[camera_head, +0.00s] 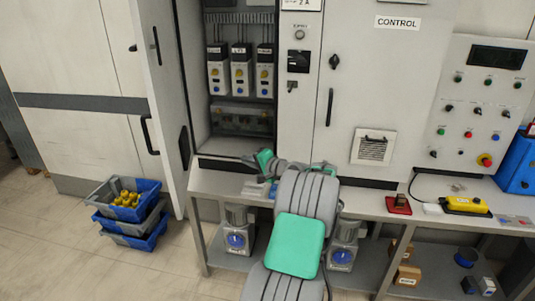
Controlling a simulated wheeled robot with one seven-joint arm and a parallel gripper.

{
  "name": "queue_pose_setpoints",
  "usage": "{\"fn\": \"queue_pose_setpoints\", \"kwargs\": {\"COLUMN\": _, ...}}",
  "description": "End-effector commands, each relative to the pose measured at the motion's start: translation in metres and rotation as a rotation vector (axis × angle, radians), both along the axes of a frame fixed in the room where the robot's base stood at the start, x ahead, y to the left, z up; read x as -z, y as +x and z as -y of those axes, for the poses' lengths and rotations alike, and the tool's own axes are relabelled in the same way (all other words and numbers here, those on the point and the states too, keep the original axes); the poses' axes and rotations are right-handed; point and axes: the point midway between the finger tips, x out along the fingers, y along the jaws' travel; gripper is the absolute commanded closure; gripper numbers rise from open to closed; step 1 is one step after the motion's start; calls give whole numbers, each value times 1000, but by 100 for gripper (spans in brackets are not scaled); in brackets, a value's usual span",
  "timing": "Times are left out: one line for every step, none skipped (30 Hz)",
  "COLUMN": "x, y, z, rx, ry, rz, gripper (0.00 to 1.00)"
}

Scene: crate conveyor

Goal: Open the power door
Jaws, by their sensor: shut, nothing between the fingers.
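The power door (165,90) is the tall light panel left of the lit cabinet opening. It stands swung wide open, out toward the left. No label shows on it. A dark upright handle (155,45) shows near its upper left. The open cabinet (238,22) holds several grey-white units with yellow knobs. My arm reaches up from the bottom middle, over the bench. My gripper (248,158) is at its far end, at the cabinet's lower front, right of the door and apart from it. It is small in view, shut and empty.
The CONTROL cabinet (385,70) is shut, with a dark handle (330,106). The bench (360,202) runs below the cabinets, with a yellow pendant (465,204) on it. Stacked blue-grey crates (150,187) stand on the floor left of the door. Floor at lower left is clear.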

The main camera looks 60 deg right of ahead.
Motion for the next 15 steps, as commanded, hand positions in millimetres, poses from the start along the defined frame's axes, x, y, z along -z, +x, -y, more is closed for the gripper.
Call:
{"fn": "queue_pose_setpoints", "kwargs": {"x": 7, "y": -38, "z": 40, "rx": 73, "ry": 53, "rz": 84, "gripper": 100}}
{"fn": "queue_pose_setpoints", "kwargs": {"x": 7, "y": -57, "z": 57, "rx": 104, "ry": 77, "rz": 132, "gripper": 100}}
{"fn": "queue_pose_setpoints", "kwargs": {"x": 7, "y": -78, "z": 73, "rx": 136, "ry": 105, "rz": 185, "gripper": 100}}
{"fn": "queue_pose_setpoints", "kwargs": {"x": 7, "y": -91, "z": 82, "rx": 155, "ry": 120, "rz": 218, "gripper": 100}}
{"fn": "queue_pose_setpoints", "kwargs": {"x": 6, "y": -101, "z": 89, "rx": 169, "ry": 131, "rz": 245, "gripper": 100}}
{"fn": "queue_pose_setpoints", "kwargs": {"x": 7, "y": -110, "z": 94, "rx": 180, "ry": 142, "rz": 268, "gripper": 100}}
{"fn": "queue_pose_setpoints", "kwargs": {"x": 6, "y": -114, "z": 97, "rx": 185, "ry": 146, "rz": 280, "gripper": 100}}
{"fn": "queue_pose_setpoints", "kwargs": {"x": 6, "y": -115, "z": 99, "rx": 188, "ry": 150, "rz": 287, "gripper": 100}}
{"fn": "queue_pose_setpoints", "kwargs": {"x": 6, "y": -113, "z": 100, "rx": 188, "ry": 153, "rz": 291, "gripper": 100}}
{"fn": "queue_pose_setpoints", "kwargs": {"x": 5, "y": -110, "z": 101, "rx": 188, "ry": 152, "rz": 291, "gripper": 100}}
{"fn": "queue_pose_setpoints", "kwargs": {"x": 5, "y": -106, "z": 102, "rx": 187, "ry": 151, "rz": 289, "gripper": 100}}
{"fn": "queue_pose_setpoints", "kwargs": {"x": 6, "y": -100, "z": 103, "rx": 186, "ry": 152, "rz": 288, "gripper": 100}}
{"fn": "queue_pose_setpoints", "kwargs": {"x": 6, "y": -95, "z": 105, "rx": 185, "ry": 151, "rz": 288, "gripper": 100}}
{"fn": "queue_pose_setpoints", "kwargs": {"x": 5, "y": -89, "z": 107, "rx": 186, "ry": 151, "rz": 287, "gripper": 100}}
{"fn": "queue_pose_setpoints", "kwargs": {"x": 6, "y": -81, "z": 110, "rx": 185, "ry": 150, "rz": 287, "gripper": 100}}
